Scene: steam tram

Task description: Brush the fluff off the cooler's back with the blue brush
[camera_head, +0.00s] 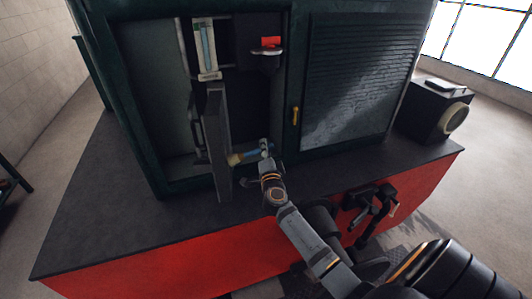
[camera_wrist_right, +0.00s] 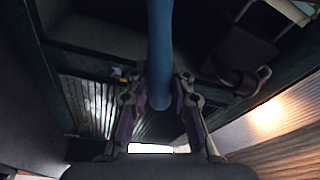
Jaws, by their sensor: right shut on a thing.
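My right gripper (camera_head: 266,164) is shut on the blue brush (camera_head: 254,152) in the open left bay of the dark green cabinet. The brush lies roughly level, its pale bristle head (camera_head: 236,159) pointing left at the lower part of an upright grey panel (camera_head: 217,140), which seems to be the cooler. I cannot tell whether the bristles touch it. In the right wrist view the blue handle (camera_wrist_right: 159,50) runs between the two fingers of the gripper (camera_wrist_right: 160,98). No fluff can be made out. My left gripper is not in view.
A pale gauge-like unit (camera_head: 206,48) and a red-topped fitting (camera_head: 270,46) sit above in the bay. A louvred door (camera_head: 355,85) closes the right side. A black box (camera_head: 436,110) stands at the right end of the dark deck (camera_head: 105,215). A black jointed fitting (camera_head: 370,205) is at the front edge.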

